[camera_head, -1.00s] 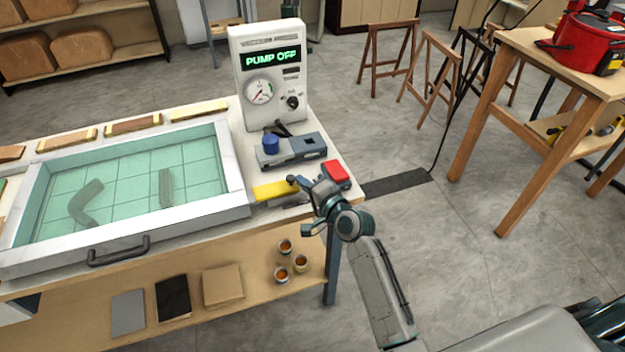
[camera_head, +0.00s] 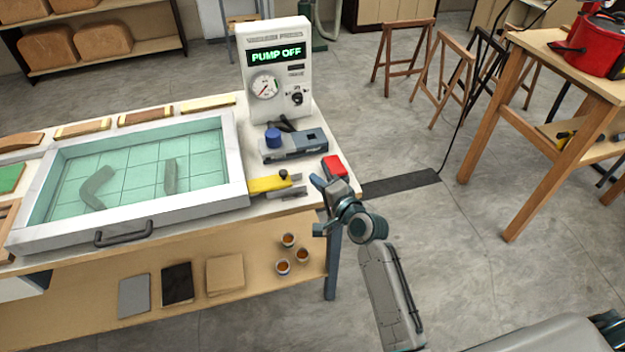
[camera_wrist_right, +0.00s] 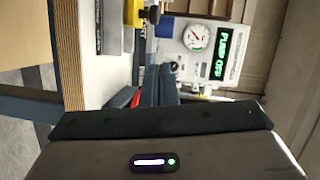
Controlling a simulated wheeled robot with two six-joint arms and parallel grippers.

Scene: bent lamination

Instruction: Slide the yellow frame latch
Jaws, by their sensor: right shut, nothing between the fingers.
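The yellow frame latch (camera_head: 268,184) lies on the bench at the right edge of the metal frame (camera_head: 235,165), with a dark knob (camera_head: 284,174) standing near its right end. In the right wrist view the yellow latch (camera_wrist_right: 138,12) shows at the top, with its knob beside it. My right gripper (camera_head: 318,182) is shut and empty, to the right of the latch by the bench's right edge. A clear gap separates it from the knob. My left gripper is out of view.
A red block (camera_head: 335,166) sits on the bench just behind my right gripper. Behind the latch are a blue-grey device (camera_head: 295,146) and the white pump box (camera_head: 277,75) reading "PUMP OFF". Open floor lies right of the bench.

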